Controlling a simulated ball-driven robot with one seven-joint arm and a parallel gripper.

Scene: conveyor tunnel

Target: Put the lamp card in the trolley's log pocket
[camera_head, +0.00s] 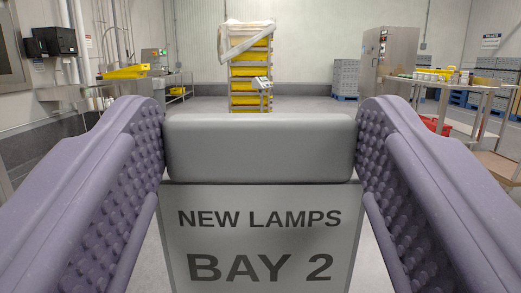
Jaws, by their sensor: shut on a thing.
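My gripper (261,147) is shut on the lamp card (258,235), a light grey card reading "NEW LAMPS BAY 2". A thick grey bar along the card's top edge sits between the two purple studded fingers. The card's lower part runs out of the picture. Far ahead, a tall trolley (250,78) holds several stacked yellow trays under a crumpled translucent cover. A small pale holder (261,82) is on the trolley's front right side; I cannot tell whether it is the log pocket. The gripper is well apart from the trolley.
A metal table (460,82) with small items stands at right, a red bin (436,125) beneath it. A steel cabinet (390,58) stands behind. A bench with a yellow tray (126,72) is at left. Grey floor (315,105) before the trolley looks clear.

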